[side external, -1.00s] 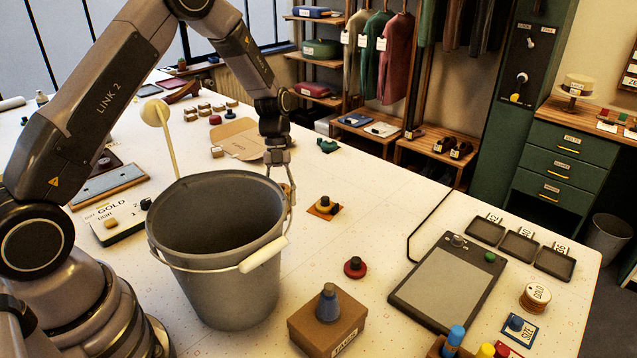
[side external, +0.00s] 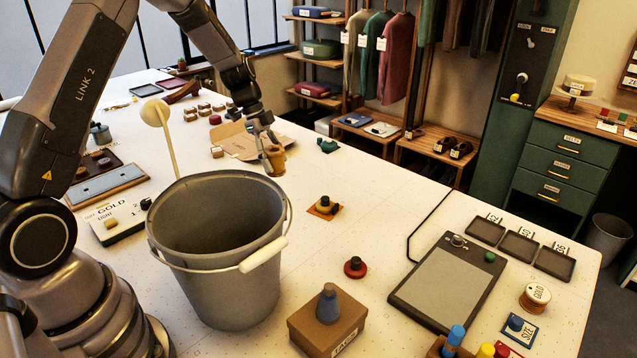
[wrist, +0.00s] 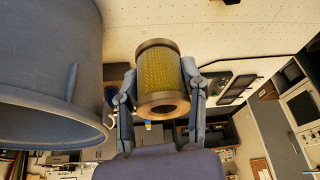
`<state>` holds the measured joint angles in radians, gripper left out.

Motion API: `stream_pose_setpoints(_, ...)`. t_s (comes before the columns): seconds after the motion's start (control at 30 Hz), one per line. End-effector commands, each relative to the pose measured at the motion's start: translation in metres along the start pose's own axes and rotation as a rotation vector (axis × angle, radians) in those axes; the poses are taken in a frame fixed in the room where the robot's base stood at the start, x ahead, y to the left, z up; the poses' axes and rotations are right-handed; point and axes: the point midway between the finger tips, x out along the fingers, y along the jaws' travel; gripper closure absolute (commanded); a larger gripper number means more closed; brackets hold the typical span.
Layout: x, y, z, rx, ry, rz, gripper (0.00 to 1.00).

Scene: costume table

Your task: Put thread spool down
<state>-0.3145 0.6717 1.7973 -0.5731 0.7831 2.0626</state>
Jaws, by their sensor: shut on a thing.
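The thread spool (wrist: 162,78), with yellow-gold thread between brown end rims, is held between the two fingers of my gripper (wrist: 160,95) in the wrist view. In the side view the spool (side external: 274,158) shows at the fingertips of my gripper (side external: 266,143), beyond the bucket's far rim and over the back part of the white table (side external: 350,195). I cannot tell whether its lower end touches the table.
A large grey bucket (side external: 218,285) with a white-gripped handle stands close in front of the spool. A brown card envelope (side external: 240,143) lies just left of it. A small dark-topped piece on an orange square (side external: 324,207) is to the right. White table between is clear.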

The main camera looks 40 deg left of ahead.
Motion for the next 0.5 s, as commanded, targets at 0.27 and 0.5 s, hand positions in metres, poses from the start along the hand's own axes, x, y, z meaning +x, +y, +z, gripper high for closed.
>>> stream_pose_setpoints(0.27, -0.021, -0.039, 0.043, -0.769, 0.000, -0.323, 0.94)
stream_pose_setpoints(0.5, -0.034, -0.057, 0.065, -1.133, -0.001, -0.474, 0.94)
